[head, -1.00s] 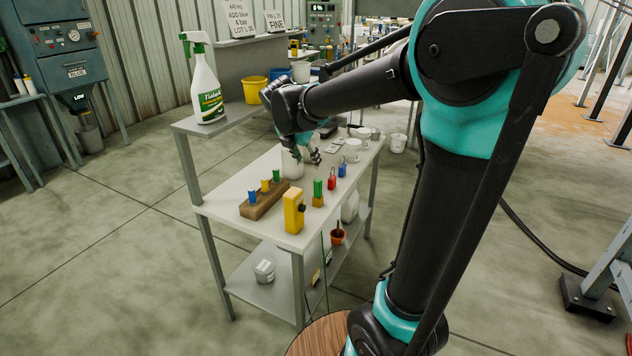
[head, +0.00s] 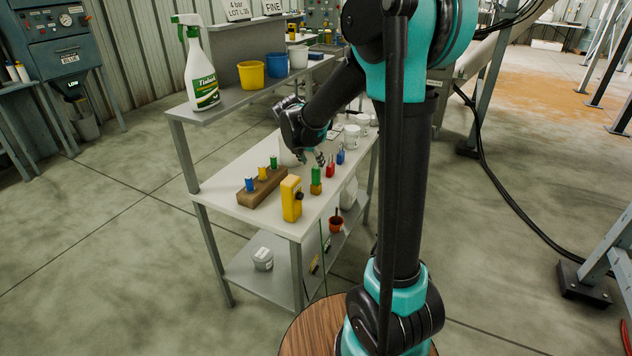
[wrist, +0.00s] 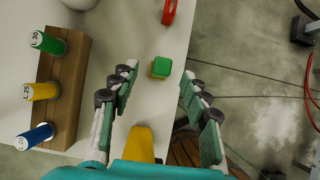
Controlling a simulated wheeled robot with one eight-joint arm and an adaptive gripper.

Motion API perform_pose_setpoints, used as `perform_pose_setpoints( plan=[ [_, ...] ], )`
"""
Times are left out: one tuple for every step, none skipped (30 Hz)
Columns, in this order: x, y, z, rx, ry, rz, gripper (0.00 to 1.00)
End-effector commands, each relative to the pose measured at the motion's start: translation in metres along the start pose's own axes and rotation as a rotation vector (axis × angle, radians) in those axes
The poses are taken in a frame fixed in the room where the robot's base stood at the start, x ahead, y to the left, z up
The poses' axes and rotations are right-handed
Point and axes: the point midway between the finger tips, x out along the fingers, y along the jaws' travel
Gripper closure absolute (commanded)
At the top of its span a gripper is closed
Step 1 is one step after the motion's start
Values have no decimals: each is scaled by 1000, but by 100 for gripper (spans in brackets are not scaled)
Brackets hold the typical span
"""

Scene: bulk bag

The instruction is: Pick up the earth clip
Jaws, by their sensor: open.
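An upright green and yellow-brown piece (head: 316,181), which I take for the earth clip, stands near the right edge of the white table top. In the wrist view its green top (wrist: 161,67) shows between my finger tips, with clear gaps on both sides.
A yellow device (head: 291,198) stands close in front. A wooden block (head: 262,188) with blue, yellow and green cylinders is to the left. Red (head: 331,168) and blue (head: 340,156) padlock-like pieces stand behind. The table edge is close on the right.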

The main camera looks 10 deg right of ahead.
Motion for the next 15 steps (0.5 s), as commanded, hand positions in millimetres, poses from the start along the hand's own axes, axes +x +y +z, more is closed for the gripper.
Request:
perform_pose_setpoints(
  plan=[
    [3,0,0,0,0,0,53],
    [5,0,0,1,0,0,53],
    [9,-1,0,1,0,0,53],
    [13,-2,0,1,0,-1,53],
    [18,-2,0,2,0,-1,53],
    [24,-3,1,3,0,-1,53],
    [28,-4,1,3,0,-1,53],
    [33,-4,1,3,0,-2,53],
    [38,-4,1,1,0,-1,53],
    [41,-3,1,1,0,-1,53],
    [44,-3,1,1,0,-1,53],
    [47,-3,0,1,0,-1,53],
    [49,-3,0,1,0,-1,53],
    [50,-4,0,1,0,-1,53],
    [52,-4,0,1,0,-1,53]
  ],
)
